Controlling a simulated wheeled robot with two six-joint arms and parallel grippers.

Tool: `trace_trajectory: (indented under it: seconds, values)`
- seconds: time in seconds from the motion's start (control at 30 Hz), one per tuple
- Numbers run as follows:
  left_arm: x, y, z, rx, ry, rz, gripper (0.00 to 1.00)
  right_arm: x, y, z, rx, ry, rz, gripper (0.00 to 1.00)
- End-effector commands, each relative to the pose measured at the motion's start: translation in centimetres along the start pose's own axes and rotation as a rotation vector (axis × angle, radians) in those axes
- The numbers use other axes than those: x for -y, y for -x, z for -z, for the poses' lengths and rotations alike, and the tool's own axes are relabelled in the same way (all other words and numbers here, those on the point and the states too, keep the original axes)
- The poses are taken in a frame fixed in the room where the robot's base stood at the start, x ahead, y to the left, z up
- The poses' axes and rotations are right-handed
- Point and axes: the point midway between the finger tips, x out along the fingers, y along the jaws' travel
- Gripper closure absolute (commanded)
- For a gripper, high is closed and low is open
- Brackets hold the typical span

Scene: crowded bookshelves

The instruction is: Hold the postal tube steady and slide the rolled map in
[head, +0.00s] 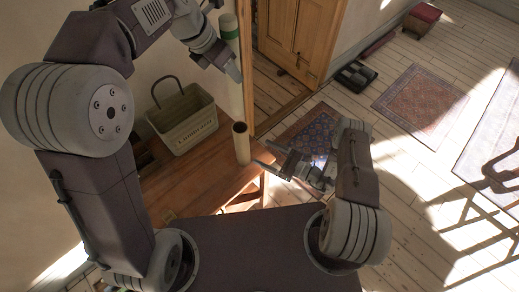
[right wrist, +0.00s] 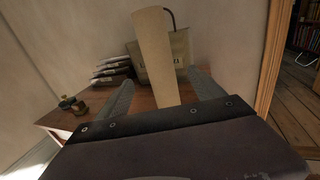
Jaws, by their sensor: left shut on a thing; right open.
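The postal tube (head: 242,148) is a tan cylinder standing upright on the wooden table, its open mouth facing up. The rolled map (head: 230,28) is a long pale roll with a green band. My left gripper (head: 234,70) is shut on the map and holds it nearly upright, its lower end just above or behind the tube's mouth; the exact gap is unclear. My right gripper (head: 264,158) is open close beside the tube on its right. In the right wrist view the tube (right wrist: 155,60) rises ahead between the two spread fingers (right wrist: 162,98).
A lettered basket (head: 184,122) with a raised handle stands on the table (head: 195,183) behind the tube. In the right wrist view, a stack of grey items (right wrist: 113,70) and a small dark brass object (right wrist: 72,105) lie left. A wooden door (head: 297,38) stands behind.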

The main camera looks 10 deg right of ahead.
Motion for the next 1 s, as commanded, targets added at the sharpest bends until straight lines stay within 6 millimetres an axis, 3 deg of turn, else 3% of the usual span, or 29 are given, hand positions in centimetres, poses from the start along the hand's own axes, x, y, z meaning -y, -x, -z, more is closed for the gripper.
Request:
trace_trajectory:
  seconds: [0.43, 0.6, 0.87, 0.9, 1.0]
  values:
    - [0.0, 0.0, 0.0, 0.000, 0.000, 0.000, 1.00, -0.3, -9.4, -0.1, 0.001, 0.002, -0.008, 0.23]
    - [0.0, 0.0, 0.0, 0.000, 0.000, 0.000, 1.00, -0.2, -11.0, -0.1, 0.000, 0.000, -0.005, 0.23]
    - [0.0, 0.0, 0.0, 0.000, 0.000, 0.000, 1.00, -0.2, -11.2, -0.1, 0.000, -0.001, -0.004, 0.23]
    - [0.0, 0.0, 0.0, 0.000, 0.000, 0.000, 1.00, -0.2, -11.2, -0.1, 0.000, -0.001, -0.004, 0.26]
    - [0.0, 0.0, 0.0, 0.000, 0.000, 0.000, 1.00, -0.2, -11.2, -0.1, 0.000, -0.001, -0.004, 0.53]
